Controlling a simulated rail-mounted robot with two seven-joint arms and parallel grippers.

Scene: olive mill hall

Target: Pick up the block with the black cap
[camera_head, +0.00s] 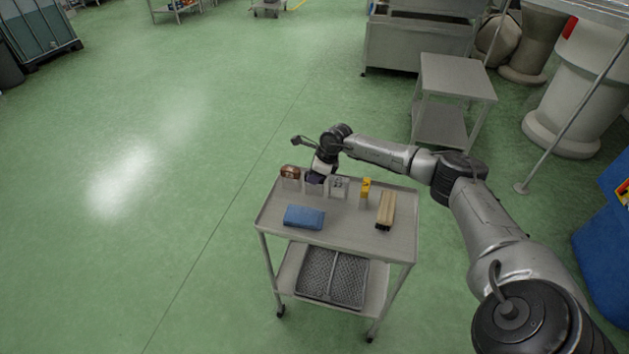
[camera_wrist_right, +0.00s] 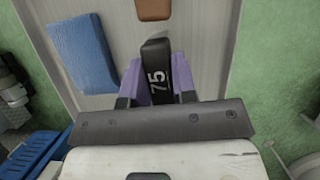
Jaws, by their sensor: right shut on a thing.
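The block with the black cap (camera_wrist_right: 157,78) shows in the right wrist view as a black top with a white 75 on it. My right gripper (camera_wrist_right: 160,85) is shut on it, with one purple finger on each side. In the head view my right gripper (camera_head: 319,171) is over the back left part of the small cart (camera_head: 335,228), and the dark cap (camera_head: 314,178) shows there, partly hidden by the gripper. I cannot tell whether the block touches the cart top. My left gripper is in neither view.
A brown-topped block (camera_head: 290,172) stands left of the gripper, a pale block (camera_head: 339,185) and a yellow item (camera_head: 365,187) right of it. A blue folded piece (camera_head: 304,217) and a wooden piece (camera_head: 386,210) lie nearer. A grey table (camera_head: 457,78) stands behind right.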

